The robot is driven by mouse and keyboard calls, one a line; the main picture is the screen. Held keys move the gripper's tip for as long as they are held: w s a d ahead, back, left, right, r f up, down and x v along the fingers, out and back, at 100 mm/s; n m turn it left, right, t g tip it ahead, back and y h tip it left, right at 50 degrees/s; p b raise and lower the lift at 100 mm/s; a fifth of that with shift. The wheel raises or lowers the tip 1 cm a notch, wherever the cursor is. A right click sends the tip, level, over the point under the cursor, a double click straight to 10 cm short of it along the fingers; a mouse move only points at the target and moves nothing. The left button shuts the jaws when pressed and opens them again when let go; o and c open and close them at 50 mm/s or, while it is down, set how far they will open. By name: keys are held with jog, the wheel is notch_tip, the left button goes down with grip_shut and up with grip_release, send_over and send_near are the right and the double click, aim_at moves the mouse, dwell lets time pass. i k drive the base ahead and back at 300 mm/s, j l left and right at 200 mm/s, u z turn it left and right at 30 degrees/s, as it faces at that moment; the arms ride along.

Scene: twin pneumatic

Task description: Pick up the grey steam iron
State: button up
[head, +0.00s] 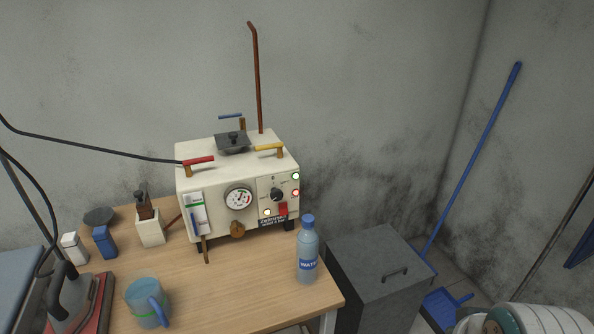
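The grey steam iron (76,302) is at the lower left corner of the head view, cut off by the bottom edge. It has a dark curved handle and rests on a red-edged pad or stand (104,304) at the left end of the wooden table (200,285). A dark cable runs near it at the left. My gripper is not in view. A pale rounded part with teal bands at the bottom right looks like my arm.
A mug with a blue handle (147,300) stands just right of the iron. Small containers (104,242) stand behind it. A cream steam generator (240,185) and a water bottle (307,255) stand further right. A grey cabinet (375,290) stands beside the table.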

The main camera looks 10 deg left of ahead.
aim_at(71, 299)
jog(key=u, duration=2.3)
